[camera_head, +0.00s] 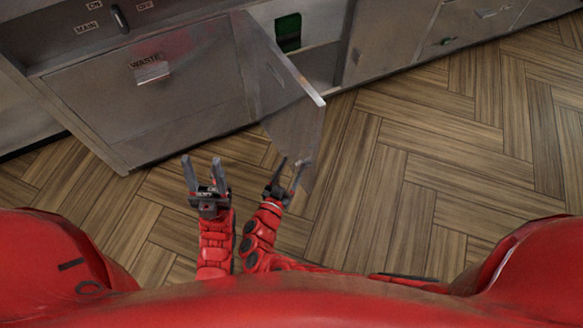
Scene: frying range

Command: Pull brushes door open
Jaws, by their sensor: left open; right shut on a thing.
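A metal cabinet door (275,90) stands swung out from the cabinet front, beside the door marked WASTE (110,105). Its free edge points toward me, and no brushes label is readable on it. The opening behind it shows a pale interior with a dark green thing (288,32). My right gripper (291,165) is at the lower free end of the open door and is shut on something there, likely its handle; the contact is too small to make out. My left gripper (202,165) is open and empty, left of the door and above the floor.
The metal cabinet row (390,35) runs along the top, with a MAIN on/off switch (120,18) at upper left. The wooden floor (420,150) to the right is clear.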

